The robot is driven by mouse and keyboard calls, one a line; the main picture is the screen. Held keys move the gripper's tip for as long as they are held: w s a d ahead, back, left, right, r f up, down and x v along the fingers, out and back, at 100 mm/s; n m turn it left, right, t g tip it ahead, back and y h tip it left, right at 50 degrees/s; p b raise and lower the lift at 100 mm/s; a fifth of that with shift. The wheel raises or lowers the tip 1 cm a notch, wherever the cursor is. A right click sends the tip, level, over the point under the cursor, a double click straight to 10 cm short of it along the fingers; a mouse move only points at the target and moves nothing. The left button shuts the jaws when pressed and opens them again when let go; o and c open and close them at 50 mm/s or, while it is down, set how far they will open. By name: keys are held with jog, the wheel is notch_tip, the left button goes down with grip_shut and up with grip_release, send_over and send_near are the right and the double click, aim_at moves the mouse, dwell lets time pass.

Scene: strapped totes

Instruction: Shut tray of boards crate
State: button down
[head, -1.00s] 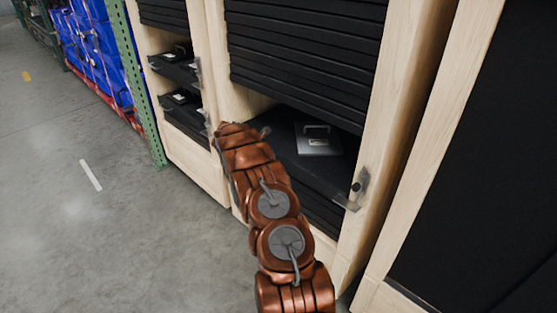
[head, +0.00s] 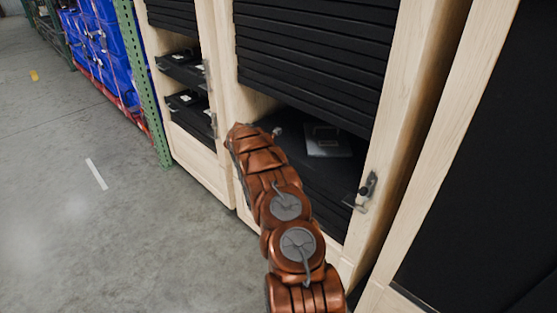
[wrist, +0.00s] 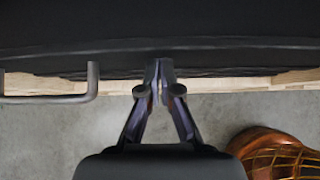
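The tray (head: 310,185) is a black, flat drawer low in the middle pale-wood cabinet. A grey square board-like piece with a handle (head: 328,140) lies on it, in shadow. In the wrist view the tray's dark front (wrist: 220,45) spans the top, with a grey bar handle (wrist: 65,98) at left. My gripper (wrist: 158,68) has its fingertips together at the tray's front edge, right of that handle. Nothing shows between the fingers. In the head view my arm hides the tray's left front and the gripper itself.
A metal latch (head: 364,192) is on the right post. Black slats (head: 310,65) cover the opening above. A neighbouring cabinet (head: 185,95) with black trays stands left, and a dark-panelled unit (head: 470,170) right. Open concrete floor (head: 90,220) lies left. Blue totes (head: 105,45) stand beyond.

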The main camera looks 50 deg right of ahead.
jog(key=a+f+b+v, duration=0.2)
jog(key=b+v, duration=0.2)
jog(key=v, duration=0.9)
jog(key=shift+w, duration=0.1)
